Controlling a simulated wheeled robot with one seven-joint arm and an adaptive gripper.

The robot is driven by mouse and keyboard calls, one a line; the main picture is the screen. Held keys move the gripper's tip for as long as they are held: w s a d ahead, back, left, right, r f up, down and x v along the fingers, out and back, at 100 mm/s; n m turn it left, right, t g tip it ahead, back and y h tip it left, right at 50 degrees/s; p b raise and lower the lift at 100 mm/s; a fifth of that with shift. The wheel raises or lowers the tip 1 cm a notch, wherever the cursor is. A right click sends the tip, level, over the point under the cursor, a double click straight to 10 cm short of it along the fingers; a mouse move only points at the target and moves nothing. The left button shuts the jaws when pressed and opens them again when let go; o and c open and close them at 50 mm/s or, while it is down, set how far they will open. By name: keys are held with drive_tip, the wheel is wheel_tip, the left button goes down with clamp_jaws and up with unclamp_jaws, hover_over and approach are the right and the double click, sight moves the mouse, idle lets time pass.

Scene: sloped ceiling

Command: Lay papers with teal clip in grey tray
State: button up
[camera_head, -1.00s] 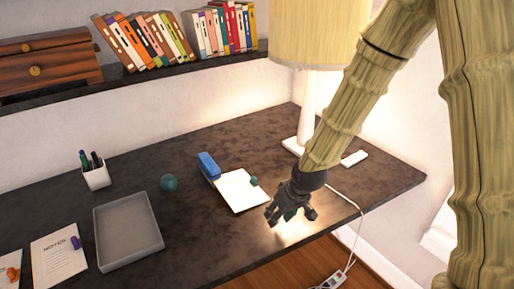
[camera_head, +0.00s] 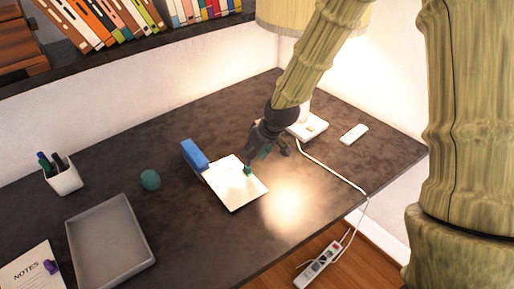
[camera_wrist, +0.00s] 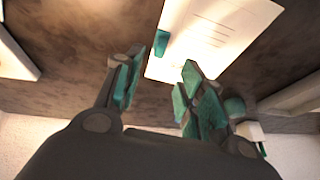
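The white papers (camera_head: 236,186) lie flat on the dark desk, with the teal clip (camera_head: 248,169) near their far right edge. In the wrist view, the printed papers (camera_wrist: 215,38) and teal clip (camera_wrist: 161,42) lie beyond my fingers. The grey tray (camera_head: 72,244) is empty, at the left front of the desk.
A blue stapler-like object (camera_head: 195,155) touches or nearly touches the papers' left edge. A teal ball (camera_head: 150,180), pen cup (camera_head: 63,178) and notes sheet (camera_head: 28,272) are farther left. The lamp base (camera_head: 312,128), white remote (camera_head: 354,134) and cable (camera_head: 338,177) are at right.

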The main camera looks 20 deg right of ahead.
sight(232, 177)
drive_tip(key=x, duration=0.3)
drive_tip(key=shift+w+d+f, duration=0.1)
drive_tip(key=shift+w, duration=0.25)
drive_tip(key=shift+s+f, duration=0.1)
drive_tip(key=shift+f, duration=0.45)
drive_tip(key=shift+a+f+p, duration=0.3)
drive_tip(key=shift+f, duration=0.05)
drive_tip(key=shift+w+a+f, duration=0.15)
drive_tip(key=shift+w+f, duration=0.45)
drive_tip(key=shift+f, duration=0.3)
drive_tip(key=shift+a+f, duration=0.15)
drive_tip(key=shift+f, duration=0.15)
drive_tip(key=shift+w+f, duration=0.1)
drive_tip(key=shift+f, duration=0.05)
clamp_jaws()
